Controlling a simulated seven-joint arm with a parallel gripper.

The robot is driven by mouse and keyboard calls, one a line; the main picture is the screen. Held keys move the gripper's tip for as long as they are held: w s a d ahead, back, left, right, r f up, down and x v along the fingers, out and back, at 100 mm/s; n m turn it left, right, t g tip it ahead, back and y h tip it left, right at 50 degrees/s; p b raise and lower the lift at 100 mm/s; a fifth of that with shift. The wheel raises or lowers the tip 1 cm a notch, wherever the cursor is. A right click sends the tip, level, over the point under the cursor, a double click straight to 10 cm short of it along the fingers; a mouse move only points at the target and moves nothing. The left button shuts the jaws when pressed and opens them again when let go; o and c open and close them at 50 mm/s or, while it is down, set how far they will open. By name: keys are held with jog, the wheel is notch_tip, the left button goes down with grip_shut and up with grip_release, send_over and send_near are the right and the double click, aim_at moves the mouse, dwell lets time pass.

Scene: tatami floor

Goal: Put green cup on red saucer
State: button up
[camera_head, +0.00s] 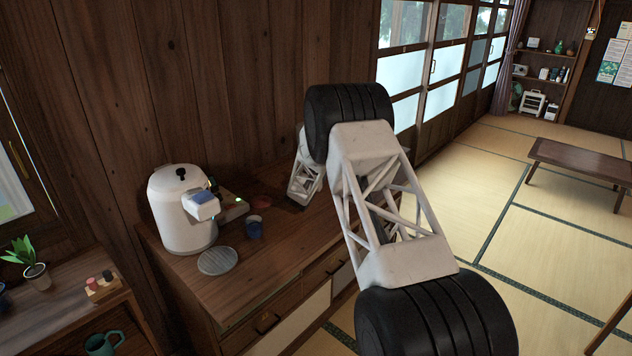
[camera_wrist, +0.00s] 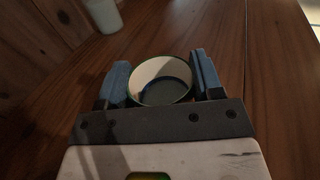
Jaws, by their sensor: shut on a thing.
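The green cup (camera_wrist: 161,72) shows in the wrist view as a round opening with a green rim and a pale inside. My gripper (camera_wrist: 162,82) is shut on it, with one blue finger on each side. The cup's underside is hidden, so I cannot tell its height above the wood. In the head view a red saucer (camera_head: 260,201) lies on the cabinet top near the back wall, partly hidden. I cannot clearly make out the held cup in the head view. The saucer cannot be made out in the wrist view.
A white water pot (camera_head: 177,218) stands at the cabinet's left. A blue cup (camera_head: 254,229) stands in front of the saucer, and a grey round coaster (camera_head: 217,261) lies nearer the front. A teal mug (camera_head: 101,345) is on the lower left shelf. The cabinet's front right is clear.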

jog(key=shift+f, duration=1.55)
jog(key=shift+f, duration=0.2)
jog(key=o, duration=1.1)
jog(key=shift+r, duration=0.15)
jog(key=shift+s+a, duration=0.3)
jog(key=shift+s, duration=0.35)
jog(key=v, duration=1)
jog(key=shift+s+a, duration=0.1)
jog(key=shift+s, duration=0.15)
